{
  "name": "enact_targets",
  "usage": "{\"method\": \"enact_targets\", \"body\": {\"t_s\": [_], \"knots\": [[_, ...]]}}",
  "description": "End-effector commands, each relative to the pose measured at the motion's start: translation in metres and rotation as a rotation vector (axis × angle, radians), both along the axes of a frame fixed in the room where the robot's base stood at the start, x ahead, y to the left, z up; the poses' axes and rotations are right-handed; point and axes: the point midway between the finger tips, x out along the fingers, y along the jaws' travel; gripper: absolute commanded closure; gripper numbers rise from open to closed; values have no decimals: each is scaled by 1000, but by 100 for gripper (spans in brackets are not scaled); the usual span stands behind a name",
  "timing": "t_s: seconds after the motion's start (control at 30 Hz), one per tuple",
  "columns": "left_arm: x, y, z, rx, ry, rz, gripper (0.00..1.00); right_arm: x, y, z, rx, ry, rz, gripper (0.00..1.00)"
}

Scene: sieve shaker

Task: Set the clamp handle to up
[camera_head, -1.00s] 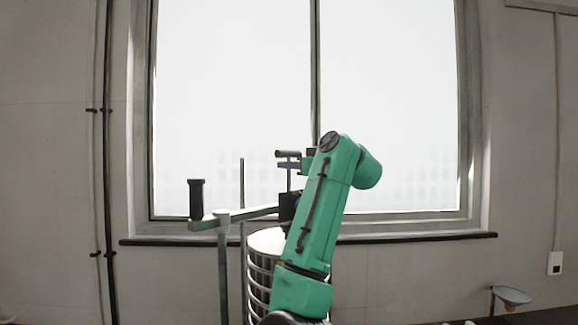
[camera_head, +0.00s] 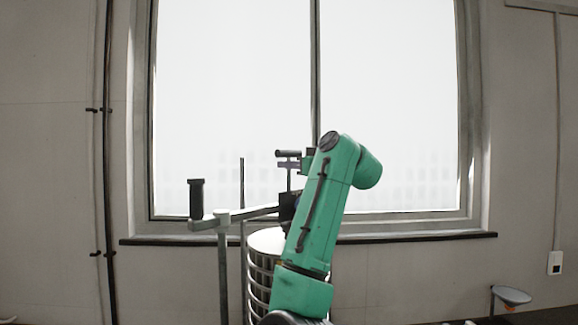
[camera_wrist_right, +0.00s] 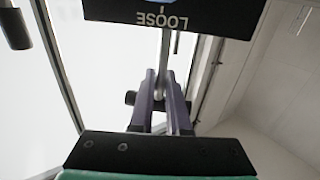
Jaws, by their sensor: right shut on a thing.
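The clamp handle (camera_head: 289,181) is a thin grey lever that stands about upright above the dark clamp block (camera_head: 287,204), with a short black grip bar (camera_head: 291,153) at its top. My right gripper (camera_head: 287,164) has purple fingers at the upper end of the lever, just under the bar. In the right wrist view the two fingers (camera_wrist_right: 163,103) are shut on the handle, one on each side of the grey lever. A black plate (camera_wrist_right: 206,15) reading LOOSE shows there upside down. My left gripper is out of view.
The stack of round sieves (camera_head: 257,283) stands below the clamp, partly hidden by my right arm. A crossbar (camera_head: 250,213) runs left to a post with an upright black knob (camera_head: 196,199). A window is behind. A funnel (camera_head: 511,295) stands at lower right.

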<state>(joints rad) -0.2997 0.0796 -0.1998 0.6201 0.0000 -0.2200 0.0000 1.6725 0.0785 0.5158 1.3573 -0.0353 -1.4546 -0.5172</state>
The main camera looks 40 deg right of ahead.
Motion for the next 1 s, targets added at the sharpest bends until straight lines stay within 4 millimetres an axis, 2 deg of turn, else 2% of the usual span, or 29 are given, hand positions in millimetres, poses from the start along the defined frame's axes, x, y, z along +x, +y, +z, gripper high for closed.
{"method": "enact_targets", "body": {"t_s": [0.27,0.37,0.53,0.83,0.87,0.9,0.93,1.0], "knots": [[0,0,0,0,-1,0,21,0,0,0,0,-1,0,100],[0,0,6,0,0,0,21,0,0,8,-1,-1,-1,100],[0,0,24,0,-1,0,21,0,0,34,-1,-1,-1,100],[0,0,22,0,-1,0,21,-1,0,36,-1,-9,-1,100],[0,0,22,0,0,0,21,-1,0,37,-1,-9,-1,74],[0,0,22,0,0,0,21,-1,0,37,-1,-9,-1,59],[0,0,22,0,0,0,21,-1,0,36,0,-8,-1,55],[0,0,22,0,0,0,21,-1,0,36,0,-6,-1,55]]}}
